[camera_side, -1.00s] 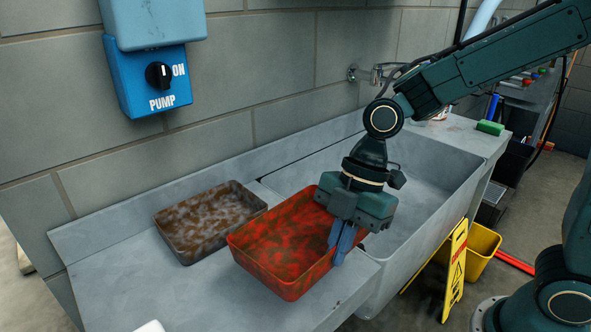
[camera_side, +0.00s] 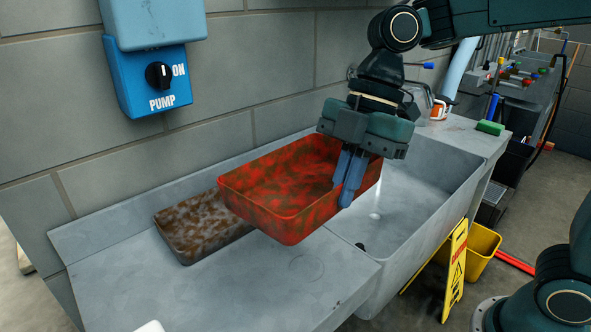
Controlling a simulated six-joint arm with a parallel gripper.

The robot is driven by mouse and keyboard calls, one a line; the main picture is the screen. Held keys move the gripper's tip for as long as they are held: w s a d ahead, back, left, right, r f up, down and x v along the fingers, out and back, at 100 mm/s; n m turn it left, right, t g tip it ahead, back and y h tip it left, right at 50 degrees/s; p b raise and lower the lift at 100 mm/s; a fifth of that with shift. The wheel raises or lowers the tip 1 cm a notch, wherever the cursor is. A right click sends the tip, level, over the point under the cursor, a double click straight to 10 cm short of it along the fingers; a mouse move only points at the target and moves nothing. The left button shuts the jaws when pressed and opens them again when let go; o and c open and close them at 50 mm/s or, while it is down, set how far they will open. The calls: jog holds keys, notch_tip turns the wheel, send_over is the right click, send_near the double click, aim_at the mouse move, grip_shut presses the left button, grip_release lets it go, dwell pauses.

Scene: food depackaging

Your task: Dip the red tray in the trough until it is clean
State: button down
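The red tray (camera_side: 290,226) is smeared with brown dirt over its inside and walls. My gripper (camera_side: 348,185) is shut on its right-hand wall, with the blue fingers over the rim. The tray hangs raised above the counter, about level, and partly over the left end of the trough. The grey trough (camera_side: 448,222) is a sink set in the counter. Its drain shows at the near left of its floor, and a bright glint lies near the middle. I cannot tell how much water is in it.
A second, grey-brown dirty tray (camera_side: 190,232) lies on the counter (camera_side: 235,295), partly hidden behind the red tray. A blue pump switch box (camera_side: 150,80) is on the wall. A yellow wet-floor sign (camera_side: 455,272) and a yellow bucket (camera_side: 482,250) stand right of the trough.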

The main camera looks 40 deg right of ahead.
aim_at(323, 155)
jog(key=shift+w, duration=0.1)
dwell(0.3)
